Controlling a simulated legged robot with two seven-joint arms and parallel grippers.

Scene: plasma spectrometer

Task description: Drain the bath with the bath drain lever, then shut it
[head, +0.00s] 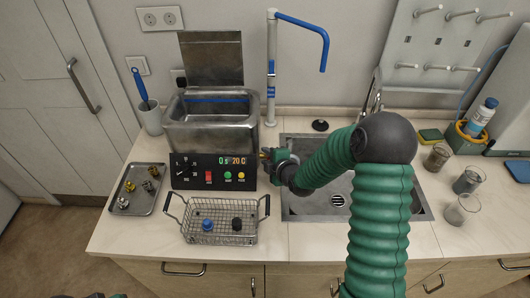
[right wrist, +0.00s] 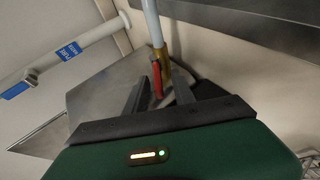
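The bath drain lever (right wrist: 156,80) is red and sits beside a brass fitting (right wrist: 163,62) in the right wrist view. My right gripper (head: 266,156) is at the right side of the bath, by its lower front corner. In the right wrist view its two dark fingers (right wrist: 157,92) are apart, with the red lever between them. I cannot tell whether they touch it. The water level in the bath is unclear. My left gripper is not in view.
The sink (head: 315,207) lies right of the bath, under my right arm. A tall white and blue tap (head: 271,70) stands behind my gripper. A wire basket (head: 222,238) stands in front of the bath, and a metal tray (head: 137,188) lies at its left.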

